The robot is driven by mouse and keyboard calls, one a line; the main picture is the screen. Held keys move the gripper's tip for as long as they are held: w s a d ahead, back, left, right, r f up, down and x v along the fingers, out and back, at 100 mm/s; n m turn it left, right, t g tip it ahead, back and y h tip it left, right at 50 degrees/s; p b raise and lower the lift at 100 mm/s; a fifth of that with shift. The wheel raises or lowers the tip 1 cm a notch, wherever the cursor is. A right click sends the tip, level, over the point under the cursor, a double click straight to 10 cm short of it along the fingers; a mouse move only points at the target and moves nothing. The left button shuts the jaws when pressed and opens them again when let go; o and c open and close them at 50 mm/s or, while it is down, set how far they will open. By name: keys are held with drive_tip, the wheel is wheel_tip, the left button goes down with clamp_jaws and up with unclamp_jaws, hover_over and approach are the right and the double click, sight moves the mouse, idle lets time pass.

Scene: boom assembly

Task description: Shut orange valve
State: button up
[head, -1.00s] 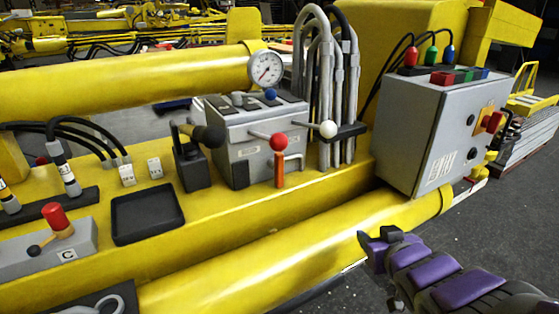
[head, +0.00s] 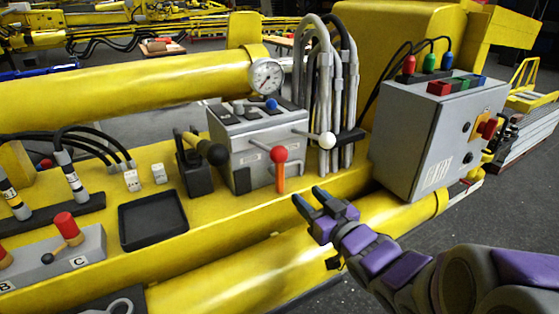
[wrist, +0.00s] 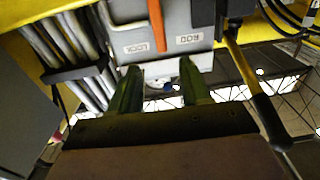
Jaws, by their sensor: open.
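The orange valve handle (head: 280,179) hangs upright on the front of the grey valve box (head: 239,157), just below a red ball knob (head: 279,154). In the wrist view the orange handle (wrist: 157,22) is at the top, pointing down between two small white labels. My gripper (head: 311,200) is open and empty. In the head view it is below and to the right of the handle, apart from it. In the wrist view the two fingers (wrist: 160,80) point up towards the box, either side of the handle's line but short of it.
A white ball lever (head: 327,140) and grey hoses (head: 324,90) stand right of the handle. A black-knobbed lever (head: 215,154) is to its left. A grey control cabinet (head: 428,145) stands at right, and a yellow tube (head: 240,275) runs below.

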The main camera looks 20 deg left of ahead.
sight(282, 172)
drive_tip(key=p+x, duration=0.2)
drive_tip(key=x, duration=1.2)
drive_tip(key=shift+c, duration=0.2)
clamp_jaws()
